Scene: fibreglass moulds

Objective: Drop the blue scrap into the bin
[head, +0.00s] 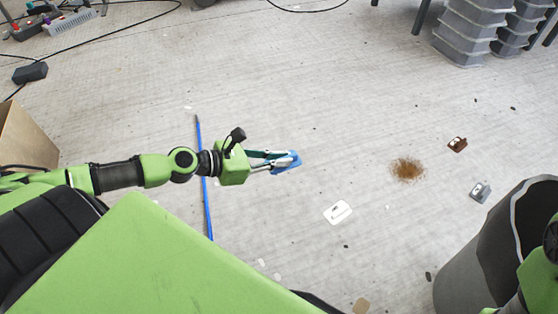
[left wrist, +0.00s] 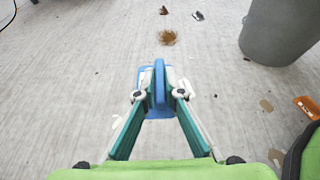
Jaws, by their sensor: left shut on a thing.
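My left gripper (head: 291,161) is shut on the blue scrap (head: 285,167), out in front of me over the floor. In the left wrist view the blue scrap (left wrist: 159,88) sits between the fingertips of the left gripper (left wrist: 160,94), its upright ridge pinched and a flat part showing around it. The grey bin (head: 468,262) stands at the lower right of the head view, apart from the scrap; its open top is partly visible. The bin also shows at the upper right of the left wrist view (left wrist: 275,40). My right gripper is out of sight.
A white piece (head: 338,212), a brown piece (head: 457,145) and a grey piece (head: 480,192) lie on the floor. A brown stain (head: 407,169) lies between. Grey stacked crates (head: 467,30) stand far right. A blue strip (head: 205,190) runs under my left arm.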

